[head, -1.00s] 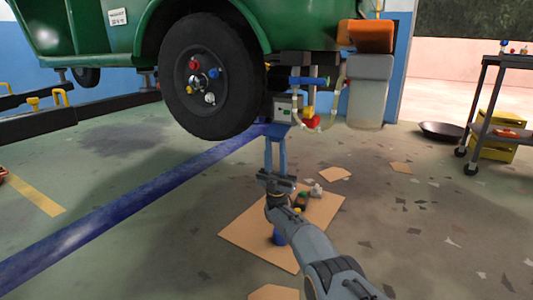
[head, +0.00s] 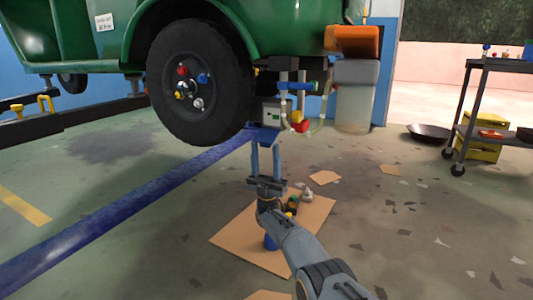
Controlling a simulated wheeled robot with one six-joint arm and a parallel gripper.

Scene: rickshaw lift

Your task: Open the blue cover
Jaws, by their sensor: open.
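A flat blue cover (head: 265,136) sits below a grey box (head: 271,114) under the green vehicle, just right of its wheel. It looks tilted, and I cannot tell how far it is open. My gripper (head: 267,148) is open, with two blue fingers pointing up at the lower edge of the cover. The fingertips are very close to that edge; I cannot tell whether they touch it. Nothing shows between the fingers.
The wheel (head: 201,83) hangs left of the box. Yellow and red parts (head: 299,123) and a clear container (head: 355,95) are to the right. A cardboard sheet (head: 230,240) with small items lies below my arm. A cart (head: 485,100) stands far right.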

